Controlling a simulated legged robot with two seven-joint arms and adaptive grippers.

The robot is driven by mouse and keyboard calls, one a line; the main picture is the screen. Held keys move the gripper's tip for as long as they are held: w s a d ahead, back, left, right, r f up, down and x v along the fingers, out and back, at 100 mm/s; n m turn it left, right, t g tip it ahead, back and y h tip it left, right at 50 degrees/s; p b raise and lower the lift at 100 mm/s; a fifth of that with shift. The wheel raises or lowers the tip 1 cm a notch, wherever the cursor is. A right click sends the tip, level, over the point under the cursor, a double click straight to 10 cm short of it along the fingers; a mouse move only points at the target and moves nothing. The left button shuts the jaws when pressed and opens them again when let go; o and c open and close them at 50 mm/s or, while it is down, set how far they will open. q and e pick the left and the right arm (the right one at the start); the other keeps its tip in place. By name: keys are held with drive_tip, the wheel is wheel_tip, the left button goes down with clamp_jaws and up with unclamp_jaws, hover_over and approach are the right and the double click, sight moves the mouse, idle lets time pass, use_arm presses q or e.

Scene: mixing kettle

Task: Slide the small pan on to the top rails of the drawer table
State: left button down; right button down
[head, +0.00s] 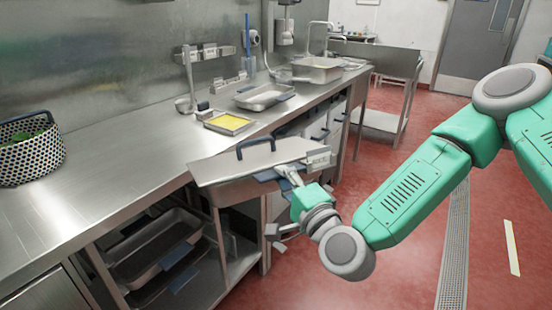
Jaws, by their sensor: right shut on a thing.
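A steel pan with a flat lid (232,165) and a blue arched handle on top is in the middle of the head view. My right gripper (287,178) is shut on the right end of this pan, near a blue grip. The pan is held level in front of the counter's front edge, overlapping it in the picture; I cannot tell whether it touches anything. Below is an open frame under the counter with trays (155,246) inside. The top rails are mostly hidden behind the pan. My left gripper is not in view.

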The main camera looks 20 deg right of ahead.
drive_tip(key=s+a+f+n+g+y+b, duration=0.1)
drive_tip(key=s+a+f+n+y+b, duration=0.3)
drive_tip(key=f+b, duration=0.5)
drive_tip(key=s+a+f+n+y+b, duration=0.2)
drive_tip(key=s+a+f+y+b, duration=0.3)
drive_tip(key=f, duration=0.8)
drive_tip(key=shift+m+y, duration=0.3)
drive_tip(key=shift+y, duration=0.2)
drive_tip(key=w+a, duration=0.2)
drive_tip(key=w, duration=0.1)
drive_tip(key=w+a, duration=0.1)
drive_tip(key=w, duration=0.1)
drive_tip(key=shift+r+b, duration=0.2)
drive_tip(key=shift+b, duration=0.15)
drive_tip(key=shift+w+d, duration=0.1)
drive_tip(key=shift+d, duration=0.05)
drive_tip(key=shift+w+b, duration=0.15)
drive_tip(key=shift+b, duration=0.4)
drive_tip(key=shift+a+r, duration=0.15)
drive_tip(key=shift+a, duration=0.05)
